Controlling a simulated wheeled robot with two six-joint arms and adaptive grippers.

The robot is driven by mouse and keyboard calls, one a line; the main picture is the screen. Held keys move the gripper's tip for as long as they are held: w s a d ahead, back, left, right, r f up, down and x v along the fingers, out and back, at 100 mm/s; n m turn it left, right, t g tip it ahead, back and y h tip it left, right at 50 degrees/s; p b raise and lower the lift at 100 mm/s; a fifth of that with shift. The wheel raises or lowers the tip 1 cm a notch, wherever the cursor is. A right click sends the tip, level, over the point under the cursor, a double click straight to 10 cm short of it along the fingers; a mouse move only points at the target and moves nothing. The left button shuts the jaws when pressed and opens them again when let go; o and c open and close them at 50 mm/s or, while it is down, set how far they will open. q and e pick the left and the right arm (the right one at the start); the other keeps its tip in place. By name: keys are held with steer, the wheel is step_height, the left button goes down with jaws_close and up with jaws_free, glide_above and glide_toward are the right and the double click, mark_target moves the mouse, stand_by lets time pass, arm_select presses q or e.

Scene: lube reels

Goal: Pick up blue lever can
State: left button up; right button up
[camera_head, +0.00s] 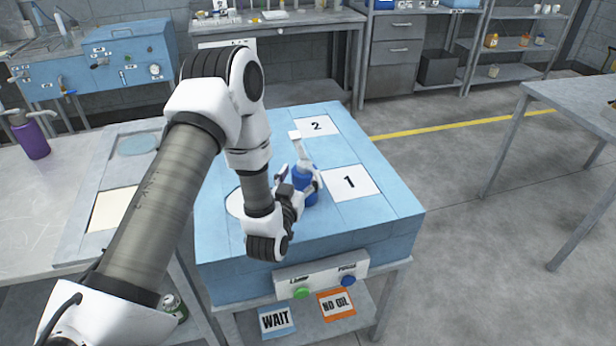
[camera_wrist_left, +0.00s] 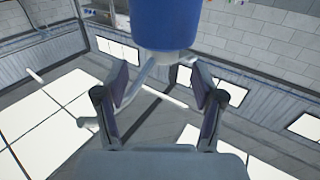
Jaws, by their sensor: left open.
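The blue lever can (camera_head: 305,192) stands on the blue bench top, just left of the white square marked 1. A pale lever or spout (camera_head: 297,143) rises from its top. My left gripper (camera_head: 299,180) is at the can, with its fingers spread to either side of it in the head view, and it covers part of the can. In the left wrist view the can's blue body (camera_wrist_left: 165,22) is at the top, beyond and between the open fingers (camera_wrist_left: 163,85). I cannot tell whether the fingers touch it. My right gripper is not in view.
White squares marked 1 (camera_head: 349,182) and 2 (camera_head: 317,126) lie on the bench (camera_head: 385,215). A button panel (camera_head: 322,279) is on its front. A grey table (camera_head: 580,95) is at right, with clear floor between.

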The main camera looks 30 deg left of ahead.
mark_target(302, 168)
arm_select(q)
steer(key=p+x, duration=0.1)
steer(key=x, duration=0.3)
steer(key=shift+w+a+f, duration=0.2)
steer(key=shift+w+a, duration=0.05)
steer(key=shift+w+f, duration=0.15)
steer(key=shift+w, duration=0.15)
steer(key=shift+s+r, duration=0.2)
steer(key=shift+c, duration=0.6)
steer(key=shift+s+d, duration=0.1)
steer(key=c, duration=0.6)
jaws_close()
steer(key=shift+r, duration=0.1)
